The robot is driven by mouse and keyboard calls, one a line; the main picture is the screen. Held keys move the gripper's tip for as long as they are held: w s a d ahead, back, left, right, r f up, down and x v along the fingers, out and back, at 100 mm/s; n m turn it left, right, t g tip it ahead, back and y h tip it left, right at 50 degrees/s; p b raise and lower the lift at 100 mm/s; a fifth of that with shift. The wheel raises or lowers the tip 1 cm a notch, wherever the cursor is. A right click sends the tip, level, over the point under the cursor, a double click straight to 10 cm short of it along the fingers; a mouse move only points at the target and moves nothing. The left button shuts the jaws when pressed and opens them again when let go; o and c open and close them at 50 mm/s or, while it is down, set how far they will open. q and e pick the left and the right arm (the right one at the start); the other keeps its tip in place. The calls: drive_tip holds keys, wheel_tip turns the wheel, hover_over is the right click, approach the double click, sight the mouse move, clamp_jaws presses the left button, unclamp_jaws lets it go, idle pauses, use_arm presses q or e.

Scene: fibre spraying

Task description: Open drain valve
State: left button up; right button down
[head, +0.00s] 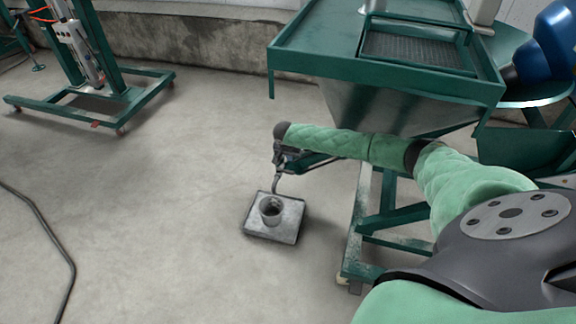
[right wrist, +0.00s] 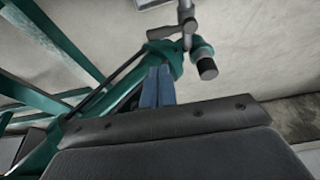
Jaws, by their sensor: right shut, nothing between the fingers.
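The drain valve shows in the right wrist view as a grey metal body with a bar handle (right wrist: 172,32) and a short dark-ended outlet (right wrist: 206,68), on a green pipe (right wrist: 160,52). In the head view, a green pipe (head: 309,163) and a curved grey spout (head: 276,184) hang below the green hopper (head: 385,106). My right gripper (right wrist: 157,86) is shut and empty, its blue-grey fingertips close to the green pipe and beside the valve. I cannot tell whether they touch. In the head view my forearm partly hides this area. My left gripper is not in view.
The hopper's green legs (head: 362,220) stand to the right. A wheeled green frame (head: 88,100) is at the far left. Floor between them is clear.

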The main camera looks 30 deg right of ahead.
sight(285, 171)
drive_tip(key=shift+f, duration=0.1)
drive_tip(key=b+x, duration=0.1)
drive_tip(key=x, duration=0.9)
drive_tip(key=shift+b, duration=0.3)
drive_tip(key=shift+a, duration=0.15)
drive_tip(key=shift+s+m+p, duration=0.15)
drive_tip(key=shift+m+p, duration=0.15)
drive_tip(key=shift+p, duration=0.55)
